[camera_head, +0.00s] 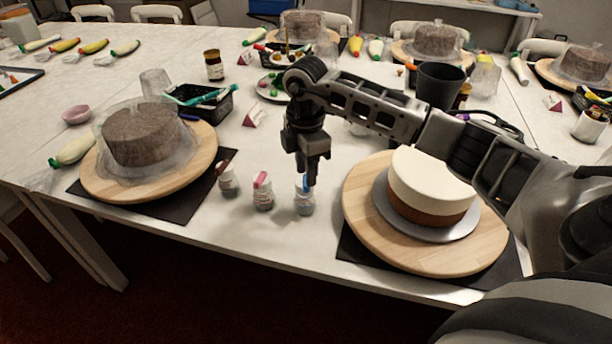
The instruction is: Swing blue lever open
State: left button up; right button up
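A small clear jar (304,204) with a blue top piece (303,184), which seems to be the blue lever, stands near the table's front edge. My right gripper (308,178) points down right at the blue piece and partly covers it. Whether its fingers touch the blue piece, and how far apart they are, is too small to tell. My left gripper is out of view.
Jars with a pink top (263,192) and a brown top (227,180) stand left of the blue one. A cake (430,190) on a wooden turntable (365,215) stands close on the right. A wrapped cake (143,135) on another turntable (192,172) is at left.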

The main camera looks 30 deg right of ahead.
aim_at(305, 196)
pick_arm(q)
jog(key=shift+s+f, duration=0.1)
pick_arm(e)
jog(key=shift+f, duration=1.5)
jog(key=shift+c, duration=0.3)
grip_shut()
